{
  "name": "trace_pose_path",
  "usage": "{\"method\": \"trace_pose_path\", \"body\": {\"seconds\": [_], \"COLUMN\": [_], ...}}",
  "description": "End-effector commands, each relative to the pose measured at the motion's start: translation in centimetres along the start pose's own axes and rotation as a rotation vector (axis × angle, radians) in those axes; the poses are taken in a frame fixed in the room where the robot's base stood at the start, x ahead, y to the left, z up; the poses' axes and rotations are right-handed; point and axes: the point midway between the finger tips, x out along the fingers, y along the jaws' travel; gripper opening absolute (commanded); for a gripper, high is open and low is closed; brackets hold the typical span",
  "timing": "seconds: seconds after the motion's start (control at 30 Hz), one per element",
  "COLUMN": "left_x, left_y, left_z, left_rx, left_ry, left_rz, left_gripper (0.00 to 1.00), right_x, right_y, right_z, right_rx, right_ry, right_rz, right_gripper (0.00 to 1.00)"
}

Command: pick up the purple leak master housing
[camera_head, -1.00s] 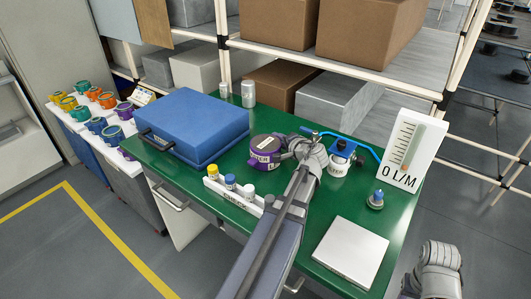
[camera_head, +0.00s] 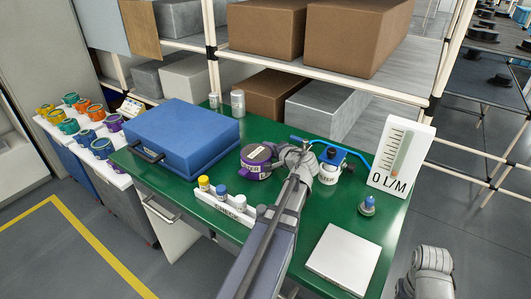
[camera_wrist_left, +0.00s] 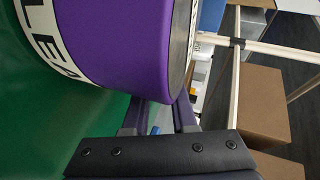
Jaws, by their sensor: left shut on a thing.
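The purple leak master housing (camera_head: 255,163) is a squat round purple body with a dark top and a white lettered band. It is on or just above the green bench, right of the blue case. In the left wrist view the housing (camera_wrist_left: 125,45) fills the upper part, its lettered band at left. My left gripper (camera_head: 279,158) is shut on the housing from its right side; the arm reaches up from the bottom. The housing hides most of the fingertips in the wrist view. Only links of my right arm show at lower right; its gripper is out of frame.
The blue case (camera_head: 183,135) stands left of the housing. A white rack (camera_head: 222,208) with small bottles is in front. A filter unit with a blue top (camera_head: 331,166), a gauge card (camera_head: 402,155) and a white plate (camera_head: 343,258) are to the right. Shelves with boxes stand behind.

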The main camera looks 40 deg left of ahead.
Motion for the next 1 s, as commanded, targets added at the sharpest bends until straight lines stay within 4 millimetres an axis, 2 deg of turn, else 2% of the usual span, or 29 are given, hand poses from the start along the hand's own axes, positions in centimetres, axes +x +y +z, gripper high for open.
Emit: {"method": "trace_pose_path", "body": {"seconds": [0.27, 0.7, 0.83, 1.0], "left_x": [-0.9, -3.1, -3.5, -3.5], "left_y": [-2.4, -8.2, -9.1, -9.2], "left_z": [-0.4, -1.3, -1.4, -1.5], "left_rx": [0.003, 0.004, 0.004, 0.004], "left_ry": [0.000, 0.000, 0.000, 0.000], "left_rz": [-0.003, -0.003, -0.003, -0.003], "left_gripper": [0.00, 0.00, 0.00, 0.00], "right_x": [-2.5, -8.8, -9.7, -9.9], "right_y": [0.2, 0.8, 0.9, 0.9], "right_z": [0.1, 0.5, 0.6, 0.6], "right_rx": [0.000, 0.001, 0.001, 0.001], "right_ry": [0.000, 0.000, 0.000, 0.000], "right_rz": [0.000, 0.000, 0.000, 0.000], "right_gripper": [0.50, 0.50, 0.50, 0.50]}}
